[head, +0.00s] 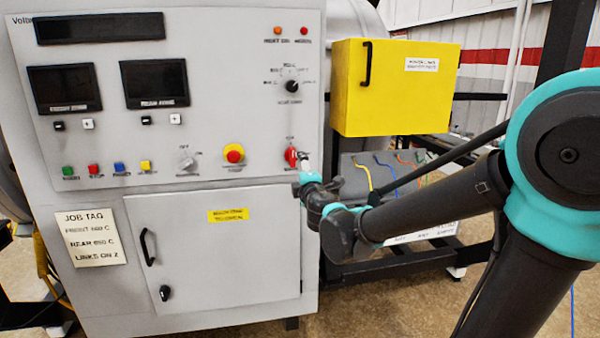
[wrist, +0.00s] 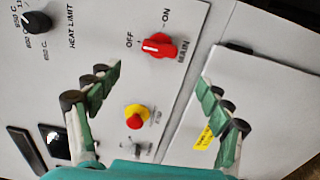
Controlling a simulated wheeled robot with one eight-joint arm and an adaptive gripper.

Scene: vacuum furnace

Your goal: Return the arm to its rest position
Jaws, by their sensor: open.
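My gripper (wrist: 160,77) is open and empty in the wrist view, its two green-padded fingers spread wide in front of the control panel. The red MAIN switch (wrist: 158,46) shows beyond the gap between the fingertips, its white mark toward the OFF side. In the head view my gripper (head: 304,165) is small, close to the red MAIN switch (head: 291,156) at the panel's right edge, and partly hides it. Whether it touches the switch cannot be told. My arm stretches from the right edge of the head view toward the panel.
The grey furnace cabinet (head: 215,120) carries a yellow-ringed emergency stop (head: 233,153), dials and buttons. A yellow box (head: 390,95) with a black handle stands right of it. Below it are coloured cables on a grey unit (head: 365,175). Some floor (head: 400,300) is clear at front.

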